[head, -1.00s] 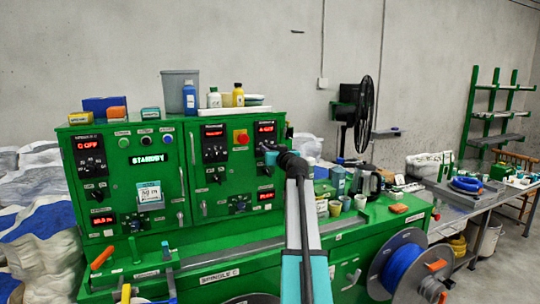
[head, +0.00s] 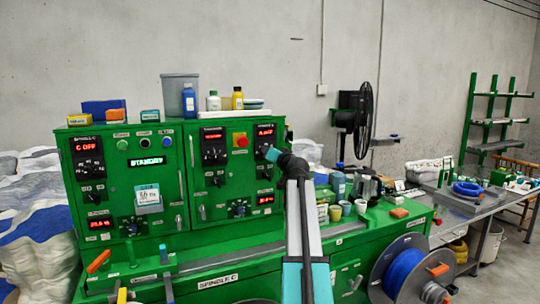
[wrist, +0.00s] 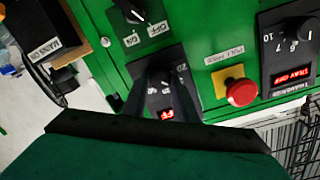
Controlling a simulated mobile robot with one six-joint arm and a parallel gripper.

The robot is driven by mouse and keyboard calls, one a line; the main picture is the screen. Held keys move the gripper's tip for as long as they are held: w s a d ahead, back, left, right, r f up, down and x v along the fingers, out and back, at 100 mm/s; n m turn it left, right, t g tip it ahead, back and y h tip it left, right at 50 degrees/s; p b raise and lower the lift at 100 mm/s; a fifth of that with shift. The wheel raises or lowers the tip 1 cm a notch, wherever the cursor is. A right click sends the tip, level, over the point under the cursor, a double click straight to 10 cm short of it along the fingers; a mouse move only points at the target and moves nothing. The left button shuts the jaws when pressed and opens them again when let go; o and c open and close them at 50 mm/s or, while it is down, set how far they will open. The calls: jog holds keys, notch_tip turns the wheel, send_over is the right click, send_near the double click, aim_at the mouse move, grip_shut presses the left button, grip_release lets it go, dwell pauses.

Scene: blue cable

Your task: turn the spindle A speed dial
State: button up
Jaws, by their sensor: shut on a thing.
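The spindle A speed dial sits on a dark panel (head: 265,132) with a red display, at the upper right of the green cabinet in the head view. The same panel (wrist: 178,71) shows in the wrist view, with white scale numbers and part of a red display. My gripper (head: 267,152) is at the lower part of that panel. In the wrist view, my gripper (wrist: 166,84) has its two dark fingers against the panel face, shut on the dial. The fingers hide most of the dial, so its pointer angle cannot be read.
A red push button (wrist: 241,92) on a yellow plate is close beside the panel, with the traverse panel (wrist: 292,60) beyond it. Bottles (head: 189,100) stand on the cabinet top. Cups (head: 335,213) stand on the bench at right.

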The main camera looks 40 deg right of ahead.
jog(key=o, duration=1.1)
jog(key=shift+c, duration=0.2)
jog(key=shift+d, duration=0.1)
jog(key=shift+s, duration=0.2)
jog(key=b+v, duration=0.4)
jog(key=v, duration=0.9)
jog(key=shift+s, duration=0.3)
